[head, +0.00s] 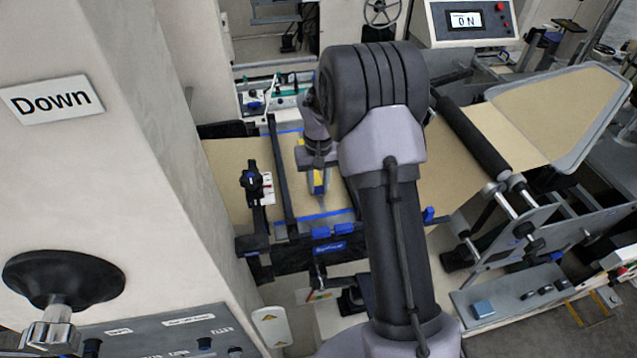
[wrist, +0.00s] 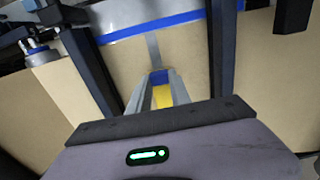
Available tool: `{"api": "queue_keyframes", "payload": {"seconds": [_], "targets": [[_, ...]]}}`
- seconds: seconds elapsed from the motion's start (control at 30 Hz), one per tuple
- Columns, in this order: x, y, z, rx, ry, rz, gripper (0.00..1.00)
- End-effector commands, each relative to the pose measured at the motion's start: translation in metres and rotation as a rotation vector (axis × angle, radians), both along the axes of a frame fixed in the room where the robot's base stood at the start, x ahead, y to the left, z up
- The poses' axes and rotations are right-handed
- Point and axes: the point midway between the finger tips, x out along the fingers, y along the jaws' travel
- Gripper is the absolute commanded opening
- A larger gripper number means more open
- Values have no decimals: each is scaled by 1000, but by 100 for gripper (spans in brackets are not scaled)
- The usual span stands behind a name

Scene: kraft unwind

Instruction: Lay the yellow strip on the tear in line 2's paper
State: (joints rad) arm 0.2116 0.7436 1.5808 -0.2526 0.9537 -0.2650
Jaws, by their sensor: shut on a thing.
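My gripper (wrist: 155,80) is over the brown paper web (wrist: 185,60), between two dark bars. Its two grey fingers are shut on the yellow strip (wrist: 163,97), which has a blue part at the fingertips. In the head view the strip (head: 319,180) shows as a small yellow and blue piece below my wrist, and the paper (head: 228,170) runs under it. A narrow grey band (wrist: 153,47) runs from the fingertips towards a blue line across the paper; I cannot tell whether it is the tear. I cannot tell whether the strip touches the paper.
Dark bars (wrist: 222,50) stand close on both sides of my gripper. A black clamp rail with blue parts (head: 325,247) lies at the paper's near edge. A black roller (head: 472,137) is to the right.

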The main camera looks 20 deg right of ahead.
Motion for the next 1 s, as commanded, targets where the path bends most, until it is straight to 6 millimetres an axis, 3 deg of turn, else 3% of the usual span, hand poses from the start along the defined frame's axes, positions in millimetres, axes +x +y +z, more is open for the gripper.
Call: {"api": "queue_keyframes", "payload": {"seconds": [0.73, 0.77, 0.8, 0.87, 1.0], "targets": [[0, 0, -5, 0, 0, 0, 0], [0, 0, -5, 0, 0, 0, 30], [0, 0, -5, 0, 0, 0, 38], [0, 0, -5, 0, 0, 0, 50], [0, 0, -4, 0, 0, 0, 50]]}}
